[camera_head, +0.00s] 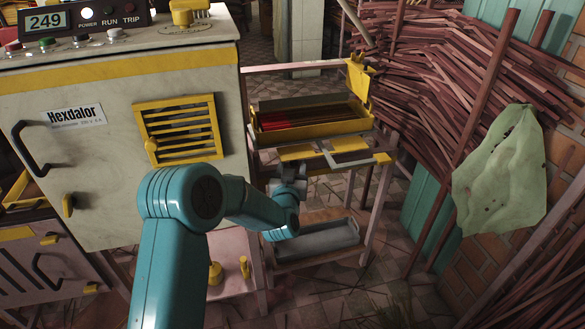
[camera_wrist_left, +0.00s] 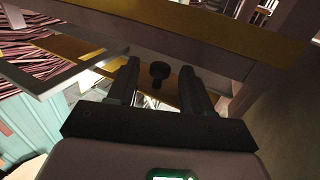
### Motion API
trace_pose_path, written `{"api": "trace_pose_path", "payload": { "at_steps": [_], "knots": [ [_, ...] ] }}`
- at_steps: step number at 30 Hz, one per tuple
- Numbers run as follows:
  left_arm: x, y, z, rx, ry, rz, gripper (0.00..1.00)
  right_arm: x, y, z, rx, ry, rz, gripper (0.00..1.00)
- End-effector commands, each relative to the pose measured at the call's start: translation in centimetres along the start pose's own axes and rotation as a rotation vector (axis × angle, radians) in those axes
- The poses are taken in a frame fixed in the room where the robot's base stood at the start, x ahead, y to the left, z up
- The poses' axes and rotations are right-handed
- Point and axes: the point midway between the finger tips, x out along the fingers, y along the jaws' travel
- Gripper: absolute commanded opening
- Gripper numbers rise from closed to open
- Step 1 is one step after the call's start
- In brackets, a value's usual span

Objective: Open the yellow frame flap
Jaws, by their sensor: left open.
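A yellow-edged flat frame (camera_head: 349,144) juts out at the front of the shelf beside the machine, below a yellow tray (camera_head: 305,124) of red sticks. I take it as the yellow frame flap, but cannot tell for sure. My left gripper (camera_head: 290,172) is just below and in front of this frame, partly hidden by its own wrist. In the left wrist view, its dark fingers (camera_wrist_left: 160,70) are open. A dark round knob (camera_wrist_left: 158,72) shows between them, apart from both fingers. Yellow-brown frame bars (camera_wrist_left: 210,36) cross above. My right gripper is not in view.
The grey Hexdalor machine (camera_head: 100,135) with a yellow vent (camera_head: 180,130) stands to the left. A grey bin (camera_head: 315,238) sits on the lower shelf. Stacked reddish sticks (camera_head: 430,60) and a green cloth (camera_head: 503,170) are at the right. Some tiled floor is clear.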

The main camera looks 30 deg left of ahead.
Motion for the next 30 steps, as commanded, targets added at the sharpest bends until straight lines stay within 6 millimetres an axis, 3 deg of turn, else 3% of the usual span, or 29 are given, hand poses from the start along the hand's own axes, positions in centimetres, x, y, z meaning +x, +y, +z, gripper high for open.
{"api": "trace_pose_path", "payload": {
  "at_steps": [1,6,10,18,29,30],
  "knots": [
    [0.0,0.0,0.0,0.000,0.000,0.000,0.50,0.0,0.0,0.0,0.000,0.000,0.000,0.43],
    [0.0,0.0,0.0,0.000,0.000,0.000,0.00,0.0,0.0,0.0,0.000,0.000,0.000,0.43],
    [-0.1,0.0,-0.2,-0.002,-0.006,0.000,0.00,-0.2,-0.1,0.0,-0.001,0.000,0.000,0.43],
    [-0.3,0.1,-1.7,-0.064,-0.158,-0.001,0.00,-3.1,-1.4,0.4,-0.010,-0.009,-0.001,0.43],
    [-0.4,0.1,-1.3,-0.075,-0.181,-0.001,0.00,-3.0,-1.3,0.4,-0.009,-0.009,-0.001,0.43],
    [-0.4,0.1,-1.3,-0.075,-0.181,-0.001,0.38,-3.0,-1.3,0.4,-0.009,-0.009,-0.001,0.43]
  ]
}}
